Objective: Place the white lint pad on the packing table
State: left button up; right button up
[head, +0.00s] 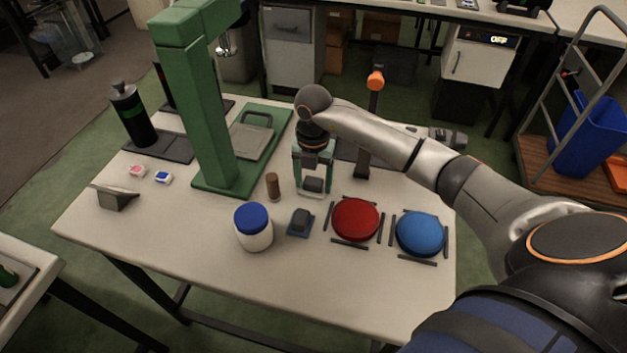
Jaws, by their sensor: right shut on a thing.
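My right gripper (314,188) points down over the far middle of the pale table (345,290), between the green press and the red disc. It is shut on a small grey thing (313,184), mostly hidden by the fingers; I cannot tell whether it touches the table. I cannot make out a white lint pad for certain. My left gripper is not in view.
A green press (200,110) stands at the left. A blue-lidded white jar (254,232), a brown cylinder (273,187), a dark block (300,219), a red disc (355,219) and a blue disc (420,233) stand nearby. The front of the table is clear.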

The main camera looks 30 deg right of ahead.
aim_at(314, 180)
jog(key=o, duration=1.3)
jog(key=shift+f, duration=0.1)
notch_tip(314, 180, up, 12)
jog(key=p, duration=0.9)
jog(key=shift+p, duration=0.3)
